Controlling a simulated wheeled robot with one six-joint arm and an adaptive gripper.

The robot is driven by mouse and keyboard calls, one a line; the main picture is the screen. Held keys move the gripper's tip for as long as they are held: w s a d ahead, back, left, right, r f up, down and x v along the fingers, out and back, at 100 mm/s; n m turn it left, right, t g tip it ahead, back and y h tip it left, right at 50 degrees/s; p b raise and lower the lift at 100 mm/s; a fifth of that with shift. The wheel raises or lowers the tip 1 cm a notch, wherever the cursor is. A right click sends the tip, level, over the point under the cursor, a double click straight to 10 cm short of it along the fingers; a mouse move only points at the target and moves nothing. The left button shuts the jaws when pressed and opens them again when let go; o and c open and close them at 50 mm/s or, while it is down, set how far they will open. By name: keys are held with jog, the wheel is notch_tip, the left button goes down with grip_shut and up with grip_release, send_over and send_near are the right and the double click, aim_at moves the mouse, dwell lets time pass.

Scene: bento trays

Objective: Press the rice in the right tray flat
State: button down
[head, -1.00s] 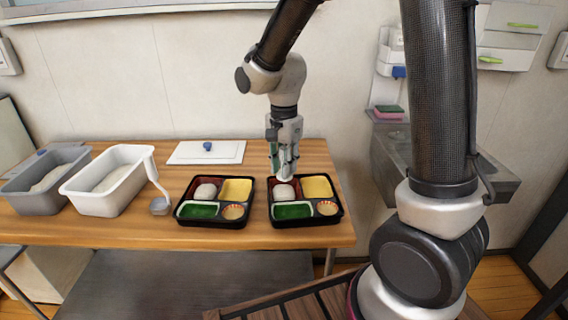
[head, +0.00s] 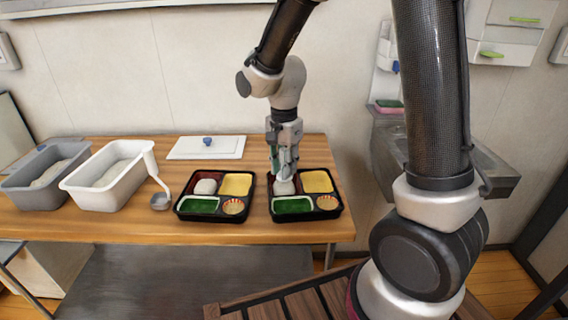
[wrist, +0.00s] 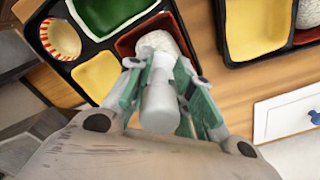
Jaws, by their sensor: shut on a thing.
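The right tray (head: 338,212) is black with red, yellow and green compartments and a small striped cup. White rice (head: 284,187) lies in its red back-left compartment, and it also shows in the wrist view (wrist: 160,42). My gripper (head: 284,165) is over that compartment, pointing down. In the wrist view its green fingers (wrist: 160,95) are shut on a pale, rounded tool (wrist: 158,105). The tool's far end is at the rice; I cannot tell whether it touches, since the tool hides part of the rice.
The left tray (head: 178,211), with a rice mound, stands close by. A white lid (head: 190,150) lies behind. The table front is clear.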

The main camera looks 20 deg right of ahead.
aim_at(284, 149)
jog(key=shift+f, duration=1.85)
dwell(3.5)
dwell(0.3)
jog(key=shift+r, duration=4)
jog(key=shift+r, duration=0.1)
